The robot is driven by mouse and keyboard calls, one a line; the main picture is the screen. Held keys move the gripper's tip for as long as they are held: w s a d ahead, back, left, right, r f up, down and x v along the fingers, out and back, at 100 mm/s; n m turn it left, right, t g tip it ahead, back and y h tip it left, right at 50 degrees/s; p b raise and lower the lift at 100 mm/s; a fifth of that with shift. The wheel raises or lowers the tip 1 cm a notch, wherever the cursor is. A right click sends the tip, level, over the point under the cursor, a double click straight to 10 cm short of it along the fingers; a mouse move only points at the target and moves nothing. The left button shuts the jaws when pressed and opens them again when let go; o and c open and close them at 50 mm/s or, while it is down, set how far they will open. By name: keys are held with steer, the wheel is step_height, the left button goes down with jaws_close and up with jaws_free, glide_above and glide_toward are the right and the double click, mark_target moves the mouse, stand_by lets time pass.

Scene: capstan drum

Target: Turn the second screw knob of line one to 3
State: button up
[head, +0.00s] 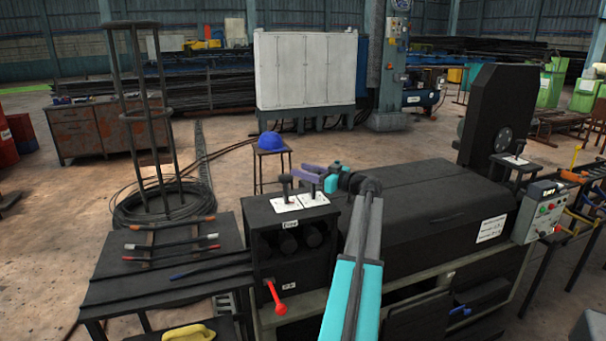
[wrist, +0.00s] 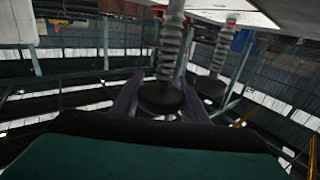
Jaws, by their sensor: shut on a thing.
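Two dark screw knobs stand on white dial plates on top of the black feed box. The left knob (head: 285,186) stands free on its plate (head: 285,203). The right knob (head: 312,190) is at my gripper (head: 308,174), partly hidden by its purple fingers. In the wrist view my gripper (wrist: 160,103) is shut on the round dark head of this knob (wrist: 162,98), with its ribbed stem showing. The other knob (wrist: 212,85) shows apart, to the right there. The dial marks are too small to read.
The black feed box (head: 290,255) has a red-handled lever (head: 275,297) on its front. A long dark machine housing (head: 435,215) stands to the right, with a control panel (head: 541,212). A blue helmet (head: 270,141) sits on a stool behind. A table with rods (head: 175,275) stands left.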

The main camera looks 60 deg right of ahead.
steer(key=shift+w+a+f+m+h+b, duration=0.15)
steer(key=shift+m+h+b, duration=0.15)
steer(key=shift+h+b, duration=0.25)
steer(key=shift+d+m+h+b, duration=0.25)
steer(key=shift+m+h+b, duration=0.35)
steer(key=shift+h+b, duration=0.4)
steer(key=shift+s+d+r+m+g+h+b, duration=0.1)
steer(key=shift+d+m+g+h+b, duration=0.25)
steer(key=shift+m+g+h+b, duration=0.7)
steer(key=shift+s+d+r+m+g+h+b, duration=0.1)
steer(key=shift+s+d+m+g+h+b, duration=0.15)
steer(key=shift+m+h+b, duration=0.95)
steer(key=shift+d+m+g+h+b, duration=0.15)
steer(key=shift+d+m+g+h, duration=0.4)
steer(key=shift+h, duration=1.15)
steer(key=shift+a, duration=0.1)
steer(key=shift+s+d+m+g+h+p, duration=0.15)
steer(key=shift+m+g+h+p, duration=0.35)
steer(key=shift+p, duration=0.25)
steer(key=shift+s+d+m+g+h+p, duration=0.1)
steer(key=shift+m+g+h+p, duration=0.35)
steer(key=shift+p, duration=0.3)
steer(key=p, duration=0.2)
steer(key=m+g+h+p, duration=0.1)
steer(key=p, duration=0.2)
steer(key=shift+s+d+r+g+p, duration=0.1)
steer(key=shift+s+d+g+p, duration=0.1)
steer(key=shift+g+p, duration=0.1)
